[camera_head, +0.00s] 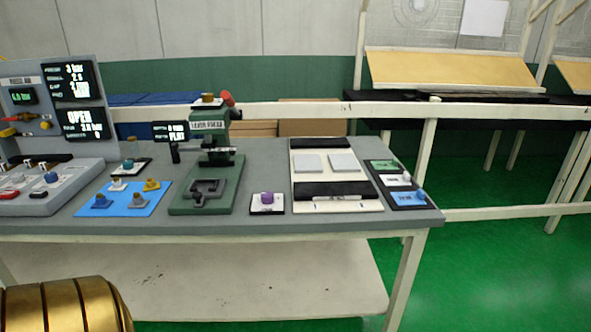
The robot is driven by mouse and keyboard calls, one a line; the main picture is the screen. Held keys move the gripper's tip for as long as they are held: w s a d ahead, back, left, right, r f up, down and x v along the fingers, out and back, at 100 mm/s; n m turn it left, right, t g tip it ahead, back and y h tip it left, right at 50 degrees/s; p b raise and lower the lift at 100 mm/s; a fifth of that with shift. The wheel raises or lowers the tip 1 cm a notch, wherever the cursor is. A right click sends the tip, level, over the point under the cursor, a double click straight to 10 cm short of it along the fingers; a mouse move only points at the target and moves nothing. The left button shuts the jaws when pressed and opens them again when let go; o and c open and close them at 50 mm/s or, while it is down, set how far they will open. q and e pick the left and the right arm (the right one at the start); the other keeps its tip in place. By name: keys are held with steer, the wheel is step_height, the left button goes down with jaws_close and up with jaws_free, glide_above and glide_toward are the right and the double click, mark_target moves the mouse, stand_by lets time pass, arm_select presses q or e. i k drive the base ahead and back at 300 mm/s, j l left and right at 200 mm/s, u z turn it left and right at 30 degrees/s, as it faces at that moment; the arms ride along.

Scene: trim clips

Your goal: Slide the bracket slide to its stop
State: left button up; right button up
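A cream board (295,170) lies flat on the right part of the grey table. It carries two light grey square plates side by side, a black band across its back, and a black strip (333,188) with a small pale fitting (338,197) across its front. I cannot tell for sure which part is the bracket slide, or whether it is at its stop. A green lever press (180,207) stands left of the board, with a dark frame-shaped fixture (207,192) on its base. Neither of my grippers is in view.
A small white card with a purple knob (267,200) lies between press and board. A blue mat (122,208) with several small clips lies left of the press. A dark card strip with colored labels and knobs (419,206) lies at the right edge. A control panel (60,122) stands far left.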

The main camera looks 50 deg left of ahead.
mark_target(198, 190)
steer(key=u, duration=2.1)
